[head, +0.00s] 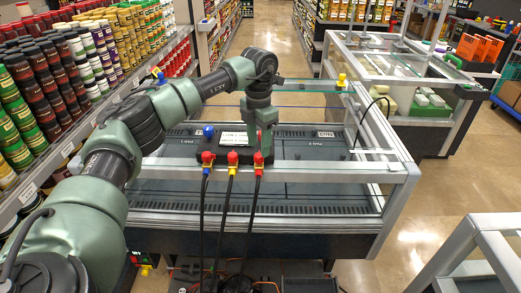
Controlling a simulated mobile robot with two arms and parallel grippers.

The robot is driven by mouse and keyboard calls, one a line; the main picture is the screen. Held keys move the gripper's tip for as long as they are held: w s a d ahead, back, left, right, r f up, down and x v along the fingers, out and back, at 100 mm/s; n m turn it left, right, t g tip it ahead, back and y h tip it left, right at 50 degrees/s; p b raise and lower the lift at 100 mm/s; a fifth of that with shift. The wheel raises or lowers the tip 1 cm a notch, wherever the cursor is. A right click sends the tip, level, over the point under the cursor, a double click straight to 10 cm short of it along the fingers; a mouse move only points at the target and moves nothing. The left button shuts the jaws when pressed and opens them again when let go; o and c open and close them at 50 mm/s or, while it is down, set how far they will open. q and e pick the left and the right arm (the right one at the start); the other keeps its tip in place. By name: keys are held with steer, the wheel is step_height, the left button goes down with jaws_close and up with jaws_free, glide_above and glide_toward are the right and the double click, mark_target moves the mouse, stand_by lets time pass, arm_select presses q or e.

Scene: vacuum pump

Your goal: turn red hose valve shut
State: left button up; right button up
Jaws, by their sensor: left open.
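A black hose (228,205) hangs from the middle valve, and the others have hoses too. A blue knob (209,131) stands behind the left valve. My left gripper (264,147) points down just above and behind the right red valve. It is open, and its fingers are small here. I cannot tell whether it touches the valve. My right gripper is out of view.
The freezer case (400,150) has metal frame rails. Shelves of jars (50,75) line the left. Open floor (440,200) lies to the right.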

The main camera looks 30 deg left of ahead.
mark_target(259, 155)
arm_select(q)
steer(key=shift+f+p, duration=0.35)
steer(key=shift+f, duration=1.4)
steer(key=shift+c, duration=0.2)
steer(key=shift+d, duration=0.1)
jaws_close()
